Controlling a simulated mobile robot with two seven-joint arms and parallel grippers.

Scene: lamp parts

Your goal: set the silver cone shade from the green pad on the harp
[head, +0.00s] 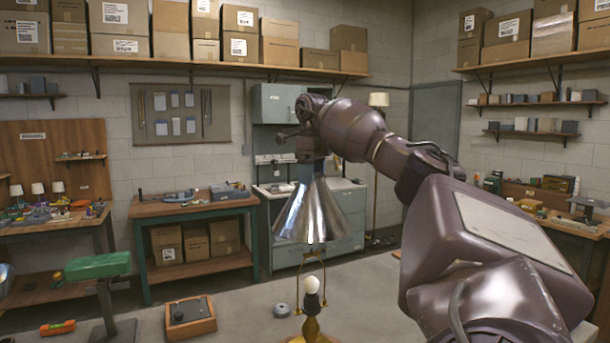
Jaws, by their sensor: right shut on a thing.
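The silver cone shade (308,215) hangs upright, wide end down, from my right gripper (310,158), which is shut on its narrow top. The shade is above the lamp with the white bulb (311,285) and yellow base (311,329). The thin harp (325,270) rises around the bulb to just below the shade's rim; whether its top touches or enters the shade I cannot tell. The green pad (97,266) stands empty on a dark post at the left.
A wooden box with a dark top (189,316) and a small grey disc (282,310) sit on the grey tabletop (245,300) left of the lamp. An orange level (58,328) lies at the far left. My right arm covers the right side.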

